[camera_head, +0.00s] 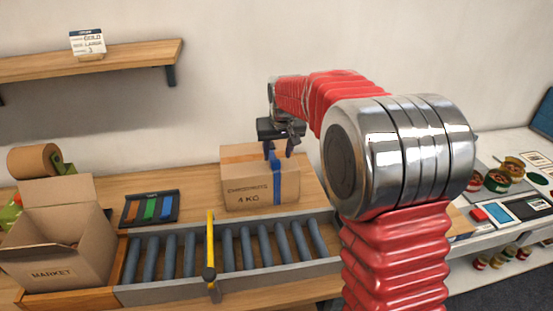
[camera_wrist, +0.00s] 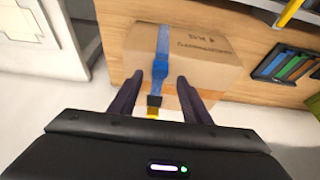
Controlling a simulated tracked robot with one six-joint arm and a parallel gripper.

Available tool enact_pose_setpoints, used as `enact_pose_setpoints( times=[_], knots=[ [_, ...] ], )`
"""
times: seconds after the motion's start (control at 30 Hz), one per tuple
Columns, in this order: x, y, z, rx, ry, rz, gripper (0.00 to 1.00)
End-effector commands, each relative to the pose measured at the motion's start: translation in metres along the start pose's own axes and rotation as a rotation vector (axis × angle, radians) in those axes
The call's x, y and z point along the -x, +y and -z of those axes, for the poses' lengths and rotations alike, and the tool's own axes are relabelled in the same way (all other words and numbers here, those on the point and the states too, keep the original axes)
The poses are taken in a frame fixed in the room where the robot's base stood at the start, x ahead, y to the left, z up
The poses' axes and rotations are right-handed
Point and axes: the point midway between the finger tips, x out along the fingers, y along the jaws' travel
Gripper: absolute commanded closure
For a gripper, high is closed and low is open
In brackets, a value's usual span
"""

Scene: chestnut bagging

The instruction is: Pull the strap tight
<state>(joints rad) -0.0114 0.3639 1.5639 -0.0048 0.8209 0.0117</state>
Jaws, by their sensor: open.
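A closed cardboard box (camera_head: 246,190) marked "4 KG" stands on the wooden bench behind the roller track. A blue strap (camera_head: 279,184) runs over its top and down its front, near its right end. In the wrist view the box (camera_wrist: 205,62) shows the strap (camera_wrist: 162,45) with a wider blue piece on it, and a dark end with a yellow tip (camera_wrist: 153,108) past the box edge. My gripper (camera_head: 279,151) is over the box top at the strap. In the wrist view its open fingers (camera_wrist: 157,88) stand on either side of the strap, with nothing gripped.
An open "MARKET" box (camera_head: 62,270) stands at the left end of the roller track (camera_head: 165,262). A yellow bar (camera_head: 211,245) crosses the track. A tray of coloured strips (camera_head: 150,208) lies left of the closed box. A shelf (camera_head: 100,63) hangs above.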

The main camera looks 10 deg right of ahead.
Motion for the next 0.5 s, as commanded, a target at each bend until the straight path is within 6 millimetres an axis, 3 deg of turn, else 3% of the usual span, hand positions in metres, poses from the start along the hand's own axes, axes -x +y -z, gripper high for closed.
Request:
enact_pose_setpoints(
  times=[0.3,0.5],
  knots=[
    [0.057,0.0,0.001,0.0,0.003,0.0,0.56],
    [0.078,0.0,0.0,0.0,0.0,0.0,0.56]
  ],
)
